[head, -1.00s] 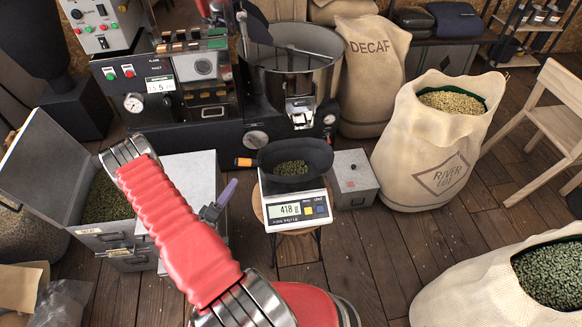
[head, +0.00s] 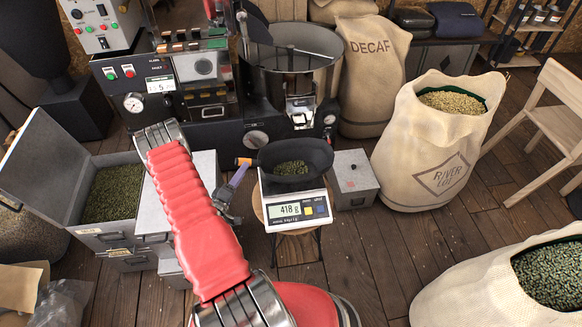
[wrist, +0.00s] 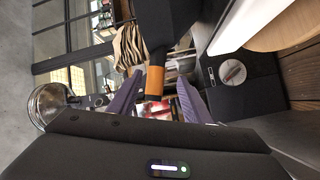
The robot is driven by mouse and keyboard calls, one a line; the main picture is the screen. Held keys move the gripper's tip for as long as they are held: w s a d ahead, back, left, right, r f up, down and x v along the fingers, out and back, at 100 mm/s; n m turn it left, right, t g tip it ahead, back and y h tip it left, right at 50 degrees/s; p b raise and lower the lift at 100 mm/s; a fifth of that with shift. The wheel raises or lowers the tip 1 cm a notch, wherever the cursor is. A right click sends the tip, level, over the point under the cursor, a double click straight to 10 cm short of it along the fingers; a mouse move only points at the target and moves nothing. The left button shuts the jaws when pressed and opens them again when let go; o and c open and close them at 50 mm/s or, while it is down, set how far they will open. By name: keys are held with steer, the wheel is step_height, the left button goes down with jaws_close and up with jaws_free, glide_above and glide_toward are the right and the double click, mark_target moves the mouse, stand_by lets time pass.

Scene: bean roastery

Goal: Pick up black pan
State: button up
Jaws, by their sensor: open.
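The black pan (head: 310,152) sits on a white scale (head: 282,208) that reads 418 g. It holds green beans (head: 291,168). Its handle, with an orange band (head: 242,161), points left in the head view. In the wrist view the black pan (wrist: 160,22) is at the top and its orange-banded handle end (wrist: 155,82) lies between the two purple fingers. My gripper (wrist: 158,80) is open around the handle end, with gaps on both sides. In the head view my gripper (head: 240,174) is just left of the scale at the handle, its far finger partly hidden.
The scale stands on a small round stool (head: 262,208). A grey metal box (head: 354,180) is close on the right. The roaster (head: 290,85) stands behind. An open bin of green beans (head: 113,190) is at left. The River Lot sack (head: 440,160) is right; floor in front is clear.

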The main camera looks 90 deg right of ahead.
steer(key=shift+s+d, duration=0.1)
steer(key=shift+d, duration=0.15)
steer(key=shift+r+x, duration=0.1)
steer(key=shift+x, duration=1.15)
steer(key=shift+r+x, duration=0.15)
steer(key=shift+x, duration=1.15)
steer(key=shift+s+a, duration=0.1)
steer(key=shift+c, duration=0.6)
jaws_close()
